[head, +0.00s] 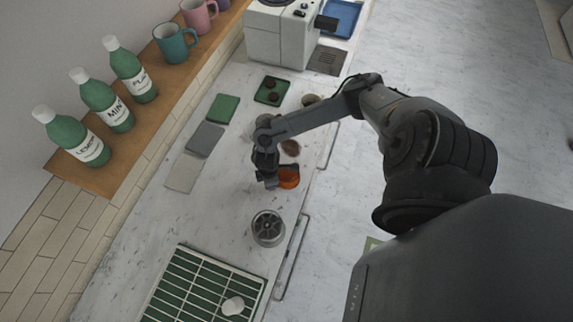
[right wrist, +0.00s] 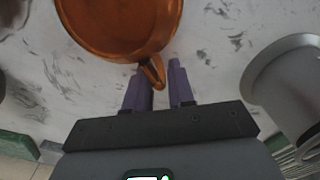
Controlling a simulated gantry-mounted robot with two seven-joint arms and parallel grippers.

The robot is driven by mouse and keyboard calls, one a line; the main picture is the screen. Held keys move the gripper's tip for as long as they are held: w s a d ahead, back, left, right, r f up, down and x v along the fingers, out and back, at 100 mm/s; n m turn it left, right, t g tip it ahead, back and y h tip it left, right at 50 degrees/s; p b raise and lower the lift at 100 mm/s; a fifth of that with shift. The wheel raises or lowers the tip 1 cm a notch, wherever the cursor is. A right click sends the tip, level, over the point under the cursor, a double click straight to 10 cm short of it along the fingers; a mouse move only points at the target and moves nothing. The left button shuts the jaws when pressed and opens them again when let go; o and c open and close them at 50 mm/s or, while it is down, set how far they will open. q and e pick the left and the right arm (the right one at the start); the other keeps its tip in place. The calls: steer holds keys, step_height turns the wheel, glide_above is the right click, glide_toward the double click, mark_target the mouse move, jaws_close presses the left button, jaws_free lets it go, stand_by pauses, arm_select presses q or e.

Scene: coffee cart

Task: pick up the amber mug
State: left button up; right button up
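The amber mug (head: 289,178) stands on the marble counter, partly hidden behind my right gripper (head: 270,182) in the head view. In the right wrist view the mug (right wrist: 120,22) is close at the top, its handle pointing toward my right gripper (right wrist: 161,72). The two purple fingers stand apart, with the end of the handle between them. The handle is very near or touching the left-hand finger, and a gap shows on the other side. My left gripper is out of view.
A metal cup-like container (head: 268,228) stands just in front of the mug; a grey metal vessel (right wrist: 285,85) is close at the right. A green slatted rack (head: 200,285) holds a white cup (head: 232,306). Bottles (head: 72,136) and a teal mug (head: 176,42) line the wooden shelf.

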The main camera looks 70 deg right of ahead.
jaws_close()
steer(key=shift+r, duration=0.1)
